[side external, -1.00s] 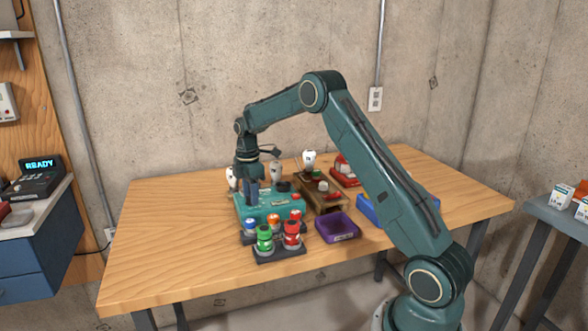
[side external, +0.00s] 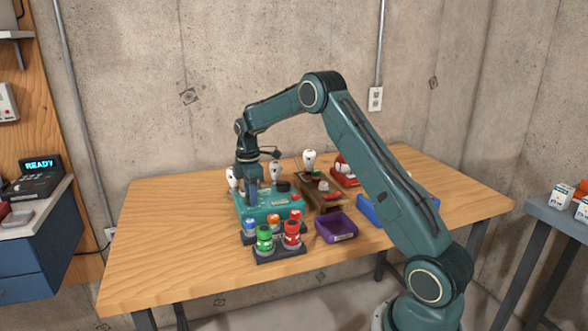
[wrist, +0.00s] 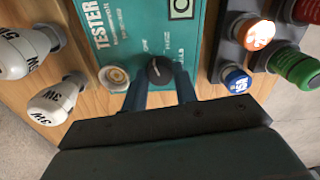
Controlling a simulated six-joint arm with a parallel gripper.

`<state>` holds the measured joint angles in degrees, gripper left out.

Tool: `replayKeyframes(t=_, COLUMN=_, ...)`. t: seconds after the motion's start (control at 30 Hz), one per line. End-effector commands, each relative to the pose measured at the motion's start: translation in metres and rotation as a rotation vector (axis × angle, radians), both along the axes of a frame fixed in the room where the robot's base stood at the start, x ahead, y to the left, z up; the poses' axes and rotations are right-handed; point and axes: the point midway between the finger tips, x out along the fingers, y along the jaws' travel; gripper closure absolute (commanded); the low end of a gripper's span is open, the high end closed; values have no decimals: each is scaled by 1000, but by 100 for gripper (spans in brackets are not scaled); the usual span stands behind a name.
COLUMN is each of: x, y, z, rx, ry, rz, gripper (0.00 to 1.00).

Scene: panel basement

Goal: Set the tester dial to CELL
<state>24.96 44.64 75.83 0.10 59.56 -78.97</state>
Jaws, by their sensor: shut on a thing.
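The teal tester (wrist: 130,20) lies under my gripper in the wrist view; it is also the teal box on the table in the side view (side external: 283,211). Its black round dial (wrist: 159,70) has a light pointer mark that seems to lean toward the upper left. Small printed labels surround the dial, partly hidden and too small to read surely. My gripper (wrist: 160,84) points down with one blue finger on each side of the dial, shut on it. In the side view my gripper (side external: 252,199) stands over the tester's left part, and the dial is hidden there.
White bulbs (wrist: 52,101) stand close left of the tester in the wrist view. The table's left front is clear.

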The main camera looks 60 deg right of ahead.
Motion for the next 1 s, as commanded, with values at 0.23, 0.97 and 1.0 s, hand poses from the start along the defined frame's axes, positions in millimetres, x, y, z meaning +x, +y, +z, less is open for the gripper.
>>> replayKeyframes(t=0.23, x=0, y=0, z=1, rx=1, ry=-1, rz=-158, gripper=94)
replayKeyframes(t=0.97, x=1, y=1, z=1, rx=0, ry=-2, rz=-840, gripper=94)
replayKeyframes(t=1.0, x=1, y=1, z=1, rx=1, ry=-3, rz=-878, gripper=94)
